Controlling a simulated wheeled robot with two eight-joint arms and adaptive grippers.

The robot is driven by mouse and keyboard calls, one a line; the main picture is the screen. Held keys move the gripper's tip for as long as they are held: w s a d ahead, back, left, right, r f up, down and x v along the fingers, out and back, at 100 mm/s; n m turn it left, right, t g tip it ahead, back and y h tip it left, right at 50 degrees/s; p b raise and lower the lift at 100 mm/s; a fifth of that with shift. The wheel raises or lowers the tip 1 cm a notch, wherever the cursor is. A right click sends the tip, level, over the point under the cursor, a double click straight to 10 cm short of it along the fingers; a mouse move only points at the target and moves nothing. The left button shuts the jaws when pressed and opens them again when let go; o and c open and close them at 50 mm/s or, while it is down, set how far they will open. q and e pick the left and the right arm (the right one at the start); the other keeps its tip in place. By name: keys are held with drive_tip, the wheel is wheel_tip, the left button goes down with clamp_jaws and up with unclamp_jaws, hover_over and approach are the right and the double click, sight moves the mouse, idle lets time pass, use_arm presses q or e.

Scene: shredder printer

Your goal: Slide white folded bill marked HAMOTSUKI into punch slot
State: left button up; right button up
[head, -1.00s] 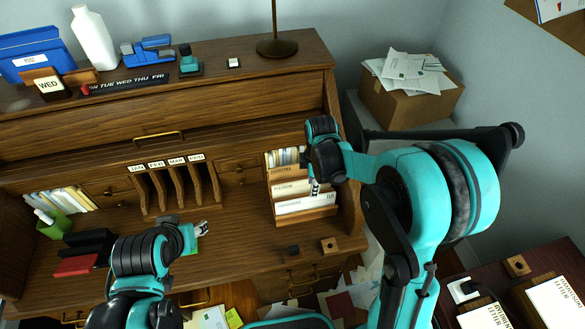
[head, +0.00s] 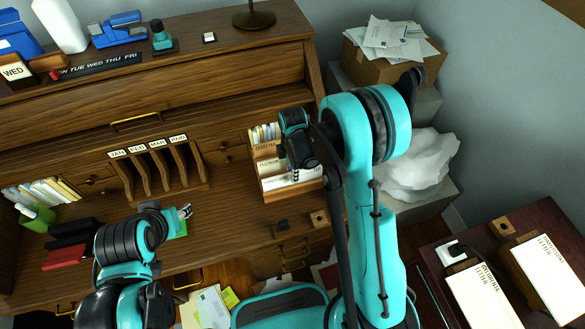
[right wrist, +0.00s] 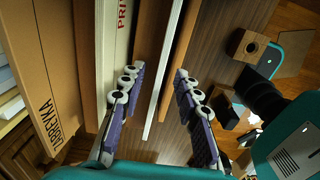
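My right gripper (head: 298,174) is over the wooden letter rack (head: 291,190) at the right of the desk. In the right wrist view the right gripper (right wrist: 155,80) is open, with white sheet edges and a wooden divider between its spread fingers; I cannot tell whether either finger touches them. No lettering HAMOTSUKI is readable, so I cannot tell which white paper is the bill. A small black device (head: 281,225), possibly the punch, is on the desk in front of the rack; its slot is not visible. My left gripper (head: 184,212) is above a green item; its opening is unclear.
A wooden block with a round hole (head: 319,218) is beside the black device. Upright dividers (head: 160,168) stand at the desk's middle. A dark side table (head: 440,262) with labelled boxes is at the right. The front-centre desktop is mostly clear.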

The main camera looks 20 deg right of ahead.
drive_tip(key=shift+c, duration=0.2)
clamp_jaws()
drive_tip(key=shift+r, duration=0.1)
drive_tip(key=shift+r+p, duration=0.6)
drive_tip(key=shift+r, duration=0.35)
wheel_tip(320, 180, up, 7)
drive_tip(key=p, duration=0.4)
drive_tip(key=shift+f, duration=0.1)
